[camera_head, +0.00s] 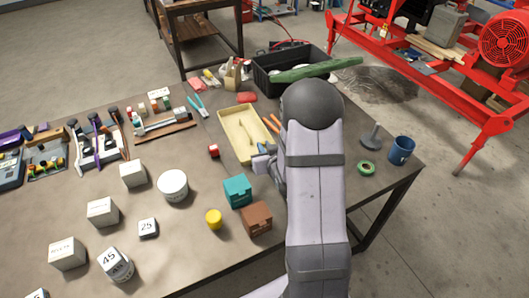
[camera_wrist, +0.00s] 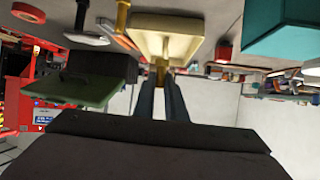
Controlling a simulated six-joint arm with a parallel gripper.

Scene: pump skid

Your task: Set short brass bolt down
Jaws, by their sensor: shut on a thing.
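My gripper (camera_head: 262,155) is low at the near right end of the pale yellow tray (camera_head: 230,138), partly hidden by my arm. In the wrist view my gripper (camera_wrist: 161,82) has its two dark fingers closed around the short brass bolt (camera_wrist: 160,72). The bolt's exposed end points toward the tray (camera_wrist: 190,45), which lies just beyond it. I cannot tell whether the bolt touches the tray. The bolt is not clearly visible in the head view. A slim yellowish piece (camera_head: 247,130) lies inside the tray.
A teal box (camera_head: 237,190), a brown box (camera_head: 256,218) and a yellow cylinder (camera_head: 214,219) stand near the gripper. A small red block (camera_head: 214,151) is left of the tray. A black crate (camera_head: 272,73) stands behind. A blue cup (camera_head: 401,150) is at right.

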